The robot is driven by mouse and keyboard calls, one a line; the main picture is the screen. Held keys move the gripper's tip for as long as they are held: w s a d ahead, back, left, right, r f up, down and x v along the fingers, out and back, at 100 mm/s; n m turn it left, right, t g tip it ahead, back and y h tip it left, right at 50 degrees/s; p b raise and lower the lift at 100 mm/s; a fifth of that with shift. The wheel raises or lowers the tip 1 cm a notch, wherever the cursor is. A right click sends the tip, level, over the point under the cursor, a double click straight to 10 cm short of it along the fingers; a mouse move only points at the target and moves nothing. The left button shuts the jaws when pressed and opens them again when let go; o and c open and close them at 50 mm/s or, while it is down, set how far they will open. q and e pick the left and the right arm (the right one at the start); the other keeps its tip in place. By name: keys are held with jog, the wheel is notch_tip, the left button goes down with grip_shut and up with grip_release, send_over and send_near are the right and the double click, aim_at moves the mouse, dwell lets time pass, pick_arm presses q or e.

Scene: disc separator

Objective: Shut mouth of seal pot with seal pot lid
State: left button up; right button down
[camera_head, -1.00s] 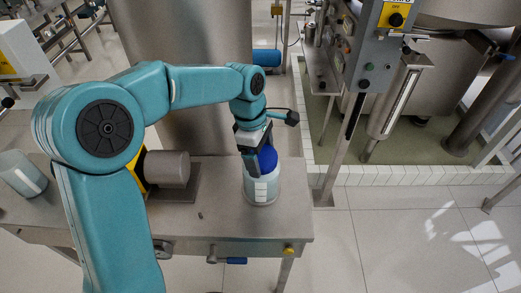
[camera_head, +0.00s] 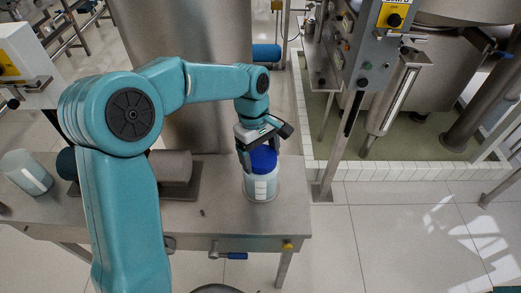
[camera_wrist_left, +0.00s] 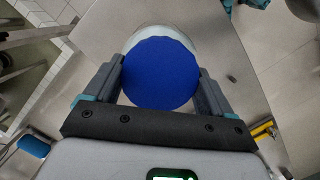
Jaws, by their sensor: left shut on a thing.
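The seal pot (camera_head: 262,188) is a pale, whitish jar standing upright on the metal table. The blue round seal pot lid (camera_head: 263,160) is at its mouth, held between the fingers of my left gripper (camera_head: 258,163). In the left wrist view the lid (camera_wrist_left: 160,73) fills the space between the two dark fingers, with the pale pot (camera_wrist_left: 150,33) showing behind its far edge. I cannot tell whether the lid is fully seated, as its underside is hidden. My right gripper is not in view.
The metal table (camera_head: 225,222) has a blue-handled valve (camera_head: 236,256) below its front edge. A grey cylinder (camera_head: 172,167) lies behind my arm. A control panel (camera_head: 372,50) stands right, beyond the table.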

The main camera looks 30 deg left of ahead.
pick_arm(q)
jog(key=shift+r, duration=0.1)
jog(key=shift+r+m+p, duration=0.2)
jog(key=shift+m+p, duration=0.25)
jog(key=shift+m, duration=0.45)
jog(key=shift+m+g, duration=0.3)
jog(key=shift+m, duration=0.4)
jog(key=shift+w+f+m+y, duration=0.1)
jog(key=shift+f+m+y, duration=0.1)
jog(key=shift+m+y, duration=0.1)
